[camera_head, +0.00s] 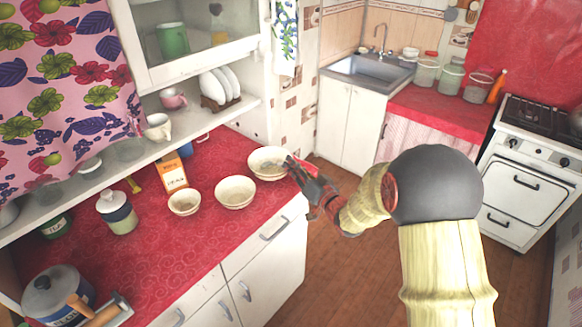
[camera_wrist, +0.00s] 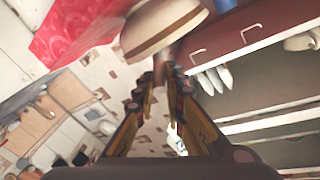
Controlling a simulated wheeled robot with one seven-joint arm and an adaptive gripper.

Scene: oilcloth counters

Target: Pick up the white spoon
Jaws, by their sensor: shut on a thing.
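My gripper (camera_head: 291,164) is at the right-hand edge of the counter, with its fingertips at the rim of the farthest cream bowl (camera_head: 266,160). In the wrist view my gripper (camera_wrist: 164,78) has its fingertips close together around something brownish and shaded, just below the bowl (camera_wrist: 160,22). I cannot make out what the held thing is. The bowl is very near the fingertips; whether they touch it is unclear. I cannot pick out a white spoon for certain in either view; faint grey marks show inside the far bowl.
Two more cream bowls (camera_head: 235,192) (camera_head: 184,203), an orange box (camera_head: 172,172) and a lidded jar (camera_head: 116,212) stand on the red counter (camera_head: 185,254). A shelf (camera_head: 205,113) with cups and plates hangs above. Open floor (camera_head: 345,265) lies right of the counter.

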